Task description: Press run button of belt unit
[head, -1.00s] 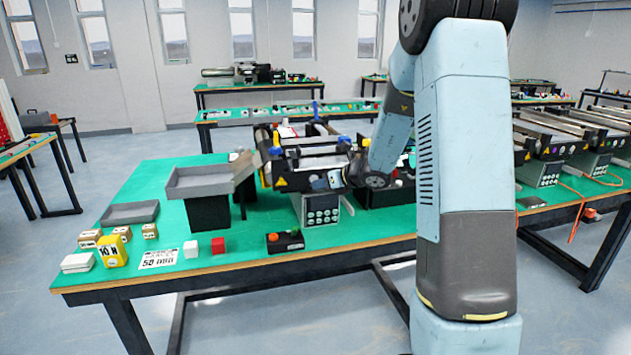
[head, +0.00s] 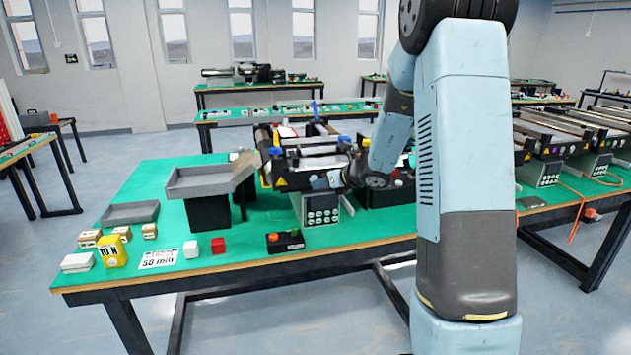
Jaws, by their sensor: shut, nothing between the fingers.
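The belt unit (head: 320,163) stands on the near green table, with rollers and yellow warning labels. A pale control panel (head: 321,213) with several round buttons is below its front. A small black button box (head: 285,241) lies in front on the table, with an orange-red button (head: 273,237) and a small green one (head: 295,232). My arm hides the unit's right side.
Green tabletop (head: 345,236) right of the box is clear.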

